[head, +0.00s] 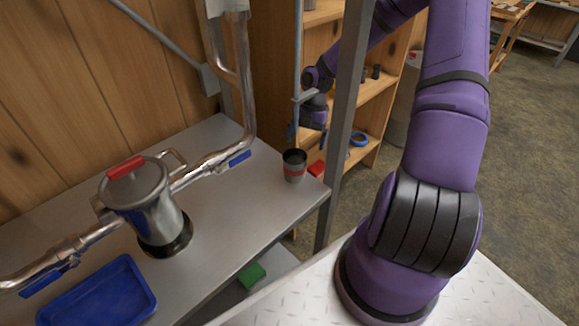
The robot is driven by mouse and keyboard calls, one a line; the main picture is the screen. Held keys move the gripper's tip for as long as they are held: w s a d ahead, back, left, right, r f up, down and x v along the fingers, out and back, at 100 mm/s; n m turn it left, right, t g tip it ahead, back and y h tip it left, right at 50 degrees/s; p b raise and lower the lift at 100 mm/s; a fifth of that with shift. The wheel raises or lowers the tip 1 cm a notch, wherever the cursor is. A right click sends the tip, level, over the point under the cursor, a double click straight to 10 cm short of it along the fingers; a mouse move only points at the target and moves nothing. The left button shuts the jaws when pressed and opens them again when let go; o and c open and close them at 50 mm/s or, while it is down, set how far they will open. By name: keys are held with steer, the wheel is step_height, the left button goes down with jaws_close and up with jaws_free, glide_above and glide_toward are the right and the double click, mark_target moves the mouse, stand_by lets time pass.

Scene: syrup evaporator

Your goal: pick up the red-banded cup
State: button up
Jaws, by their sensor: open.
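The red-banded cup (294,167) stands upright near the far right corner of the metal table. My gripper (306,137) is in the head view, just above and beyond the cup in the picture, partly behind a grey post. Its jaws are open and point down, with bluish fingertips apart and nothing seen between them. The gripper appears apart from the cup; its exact distance in depth is hard to tell.
A small red block (316,169) lies right of the cup. A grey upright post (343,130) stands at the table corner. A metal canister (145,205) with pipes and a blue tray (97,294) fill the left. A green block (251,274) sits lower. Wooden shelves (372,95) stand behind.

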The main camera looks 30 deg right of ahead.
mark_target(295, 160)
steer(key=s+a, duration=0.1)
steer(key=a, duration=0.1)
steer(key=s+a, duration=0.2)
steer(key=a, duration=0.1)
steer(key=s+a, duration=0.2)
steer(key=shift+s+a, duration=0.1)
steer(key=shift+a, duration=0.3)
steer(key=shift+s+a+f, duration=0.15)
steer(key=shift+f, duration=0.45)
steer(key=shift+c, duration=0.2)
steer(key=c, duration=1.1)
steer(key=shift+o, duration=0.2)
steer(key=shift+r, duration=0.25)
